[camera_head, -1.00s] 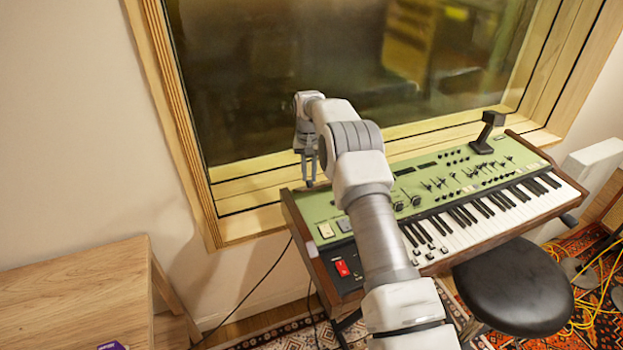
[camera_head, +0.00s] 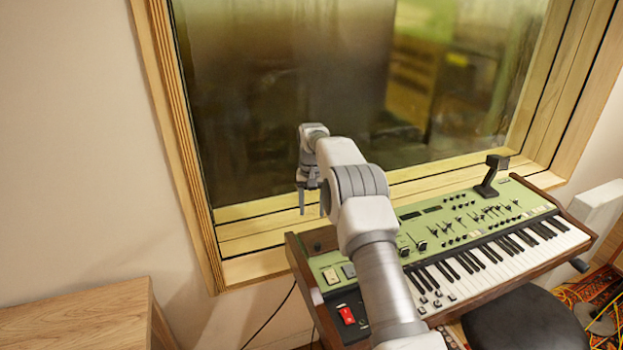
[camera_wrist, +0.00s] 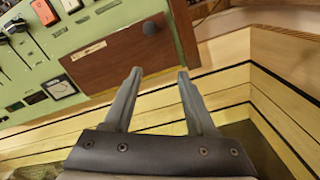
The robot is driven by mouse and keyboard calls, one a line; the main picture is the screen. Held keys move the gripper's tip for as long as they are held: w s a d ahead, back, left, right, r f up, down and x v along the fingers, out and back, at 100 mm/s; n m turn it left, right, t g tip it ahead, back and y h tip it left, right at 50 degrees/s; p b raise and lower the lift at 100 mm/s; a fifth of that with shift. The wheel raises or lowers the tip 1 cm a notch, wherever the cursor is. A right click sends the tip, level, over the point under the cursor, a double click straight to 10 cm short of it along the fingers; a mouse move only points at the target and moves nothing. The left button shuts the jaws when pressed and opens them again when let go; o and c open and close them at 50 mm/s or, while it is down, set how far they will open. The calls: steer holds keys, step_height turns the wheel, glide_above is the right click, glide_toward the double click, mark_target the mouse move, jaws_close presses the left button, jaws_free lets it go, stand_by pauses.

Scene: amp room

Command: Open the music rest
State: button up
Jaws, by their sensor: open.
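The green keyboard (camera_head: 330,262) with wooden end cheeks stands below the window. A flat brown panel with a dark round knob (camera_wrist: 149,28) lies along its back edge and looks like the music rest (camera_wrist: 115,62). In the head view the knob (camera_head: 318,246) shows at the back left, and my arm hides most of the panel. My gripper (camera_head: 311,206) is open and empty, above and behind the keyboard's back left corner. In the wrist view its two fingers (camera_wrist: 159,72) reach over the panel's near edge, with the knob beyond the gap between them. I see no contact.
The window frame and its wooden sill (camera_head: 248,268) run close behind the keyboard. A black post-like stand (camera_head: 490,178) rises at its back right. A wooden table (camera_head: 75,312) is at the lower left, and a black stool (camera_head: 525,322) is in front of the keys.

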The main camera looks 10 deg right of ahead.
step_height(320, 180, up, 13)
steer(key=p, duration=0.2)
steer(key=shift+r+p, duration=0.2)
steer(key=shift+p, duration=0.1)
steer(key=shift+r, duration=0.1)
